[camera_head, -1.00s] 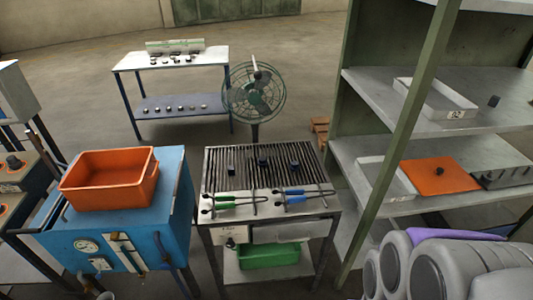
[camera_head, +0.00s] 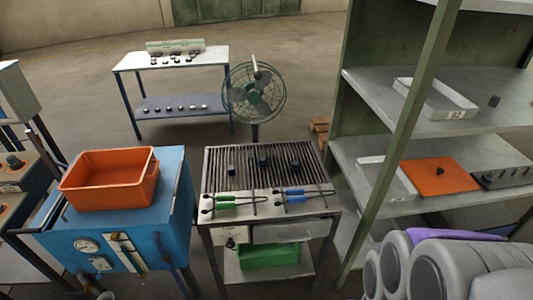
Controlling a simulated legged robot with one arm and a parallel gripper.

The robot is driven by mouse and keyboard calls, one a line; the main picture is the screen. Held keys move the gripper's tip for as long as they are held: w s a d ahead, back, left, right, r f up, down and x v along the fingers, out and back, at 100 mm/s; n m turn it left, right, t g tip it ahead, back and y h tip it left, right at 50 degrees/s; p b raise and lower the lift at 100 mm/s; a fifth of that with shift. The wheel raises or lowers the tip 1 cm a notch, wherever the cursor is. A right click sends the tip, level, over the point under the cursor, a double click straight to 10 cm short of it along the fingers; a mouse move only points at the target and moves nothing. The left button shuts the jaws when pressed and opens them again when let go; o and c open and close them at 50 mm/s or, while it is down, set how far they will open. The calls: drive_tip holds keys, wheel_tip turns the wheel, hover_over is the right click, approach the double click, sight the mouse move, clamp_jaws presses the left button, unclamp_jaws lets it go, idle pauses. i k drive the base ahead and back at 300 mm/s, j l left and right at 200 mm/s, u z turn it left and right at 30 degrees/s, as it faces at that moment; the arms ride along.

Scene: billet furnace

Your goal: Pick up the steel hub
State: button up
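I cannot tell which object is the steel hub. Several small dark pieces are in view. One dark piece (camera_head: 494,102) sits on the upper shelf at the right. Another small dark piece (camera_head: 440,171) rests on an orange plate (camera_head: 425,181) on the lower shelf. Small dark and pale pieces also lie on the back table, too small to identify. My gripper is not in view; only grey links of my arm show at the bottom right.
Green-handled tongs (camera_head: 226,200) and blue-handled tongs (camera_head: 292,195) lie on the grill table's front. A blue furnace (camera_head: 165,228) bears an orange bin (camera_head: 112,196). A fan (camera_head: 255,93) stands behind. A shelf post (camera_head: 408,130) slants before the shelves. Open floor lies at the back.

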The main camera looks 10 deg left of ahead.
sight(262, 162)
drive_tip(key=z, duration=1.1)
drive_tip(key=i+j, duration=0.1)
drive_tip(key=j, duration=0.4)
drive_tip(key=i+j+z, duration=0.1)
drive_tip(key=j, duration=0.4)
drive_tip(key=i+j, duration=0.15)
drive_tip(key=j, duration=0.35)
drive_tip(key=i+j, duration=0.1)
drive_tip(key=j, duration=0.4)
drive_tip(key=z, duration=0.05)
